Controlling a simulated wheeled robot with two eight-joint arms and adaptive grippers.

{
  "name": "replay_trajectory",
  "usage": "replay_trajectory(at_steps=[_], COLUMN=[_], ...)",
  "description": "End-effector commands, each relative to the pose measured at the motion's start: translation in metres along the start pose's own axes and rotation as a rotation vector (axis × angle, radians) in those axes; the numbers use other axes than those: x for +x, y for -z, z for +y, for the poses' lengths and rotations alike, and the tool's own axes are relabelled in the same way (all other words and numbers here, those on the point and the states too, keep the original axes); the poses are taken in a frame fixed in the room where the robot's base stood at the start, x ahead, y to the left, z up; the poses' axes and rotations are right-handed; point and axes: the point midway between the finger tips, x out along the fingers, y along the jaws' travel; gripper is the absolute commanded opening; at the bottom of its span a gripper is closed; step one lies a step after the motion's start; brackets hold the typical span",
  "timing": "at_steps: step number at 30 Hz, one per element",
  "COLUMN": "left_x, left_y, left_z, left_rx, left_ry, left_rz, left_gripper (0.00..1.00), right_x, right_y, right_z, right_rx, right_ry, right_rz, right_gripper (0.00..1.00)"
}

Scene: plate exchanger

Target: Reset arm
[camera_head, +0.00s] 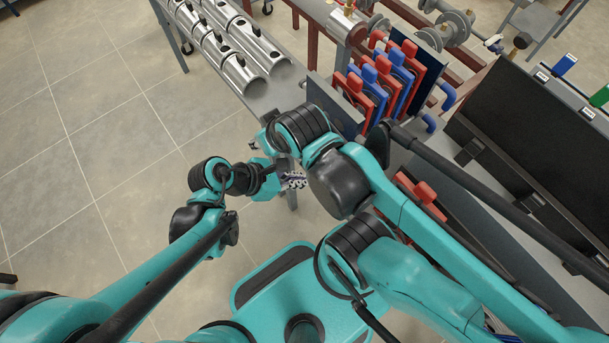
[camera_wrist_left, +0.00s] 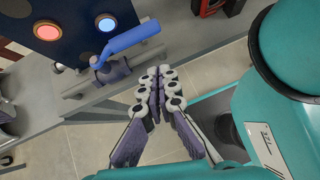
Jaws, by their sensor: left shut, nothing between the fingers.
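My left gripper (camera_head: 294,181) is beside the front of the plate exchanger bench, low in the middle of the head view. In the left wrist view its two grey fingers (camera_wrist_left: 165,92) are together and empty, with tile floor behind them. A blue lever handle (camera_wrist_left: 130,38) on a grey valve is just beyond the fingertips, apart from them. My right arm (camera_head: 345,160) comes in from the lower right and bends over close to my left gripper. Its own fingers cannot be made out.
Red and blue plates (camera_head: 380,80) stand in a rack on the bench. Steel cylinders (camera_head: 235,50) lie on a grey table at the upper left. A black panel (camera_head: 540,140) is at the right. The tiled floor (camera_head: 100,120) at the left is clear.

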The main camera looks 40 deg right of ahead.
Motion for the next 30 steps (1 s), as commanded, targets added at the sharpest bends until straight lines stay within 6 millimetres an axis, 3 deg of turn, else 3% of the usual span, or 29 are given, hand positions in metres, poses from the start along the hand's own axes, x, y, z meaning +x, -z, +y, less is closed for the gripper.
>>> replay_trajectory(at_steps=[12,24,26,29,30], left_x=[-0.066,-0.074,-0.075,-0.08,-0.085], left_y=[-0.002,0.0,0.005,0.024,0.034], left_z=[-0.011,-0.011,-0.003,0.03,0.049], left_rx=[-0.002,-0.005,-0.035,-0.156,-0.23], left_ry=[-0.003,-0.006,-0.03,-0.132,-0.193], left_rz=[0.001,0.0,0.0,-0.01,-0.023], left_gripper=[0.0,0.0,0.0,0.0,0.0], right_x=[-0.024,-0.024,-0.021,-0.01,-0.004], right_y=[0.017,0.017,0.015,0.007,0.002], right_z=[0.0,0.0,0.0,0.0,0.0], right_rx=[0.0,0.0,0.0,0.0,0.0], right_ry=[0.0,0.0,0.0,0.0,0.0], right_rz=[0.0,0.0,0.0,0.0,0.0], right_gripper=[0.39,0.39,0.39,0.39,0.39])
